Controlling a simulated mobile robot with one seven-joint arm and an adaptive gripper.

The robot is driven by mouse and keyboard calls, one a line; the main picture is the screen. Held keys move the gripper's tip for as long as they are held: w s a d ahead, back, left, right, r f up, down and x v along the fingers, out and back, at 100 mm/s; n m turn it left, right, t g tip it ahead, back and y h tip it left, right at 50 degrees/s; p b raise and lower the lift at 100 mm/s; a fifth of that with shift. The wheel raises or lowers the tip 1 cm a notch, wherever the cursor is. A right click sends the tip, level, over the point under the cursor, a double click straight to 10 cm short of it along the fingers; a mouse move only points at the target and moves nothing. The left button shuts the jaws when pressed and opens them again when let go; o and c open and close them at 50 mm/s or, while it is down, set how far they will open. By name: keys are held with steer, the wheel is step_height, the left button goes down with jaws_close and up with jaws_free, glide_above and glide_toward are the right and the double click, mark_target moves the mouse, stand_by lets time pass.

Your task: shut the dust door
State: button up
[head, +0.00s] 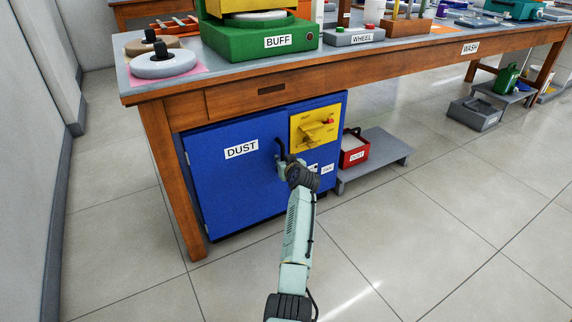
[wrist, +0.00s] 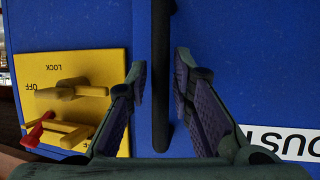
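The blue dust door (head: 225,182), labelled DUST, is the front of the cabinet under the bench. It looks about level with the cabinet front; I cannot tell whether a small gap remains. Its dark upright handle (head: 281,148) is near its right side, and it also shows in the wrist view (wrist: 161,60). My gripper (wrist: 160,80) is open, with one finger on each side of the handle bar and visible space between. In the head view my gripper (head: 285,168) is at the door front, partly hidden by my wrist.
A yellow panel (head: 316,124) with a lever, marked LOCK and OFF in the wrist view (wrist: 75,70), is right of the handle. A red DUST bin (head: 354,155) stands on a low grey platform (head: 385,148) to the right. The floor in front is clear.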

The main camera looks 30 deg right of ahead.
steer(key=v, duration=0.7)
steer(key=shift+f, duration=0.1)
stand_by(0.4)
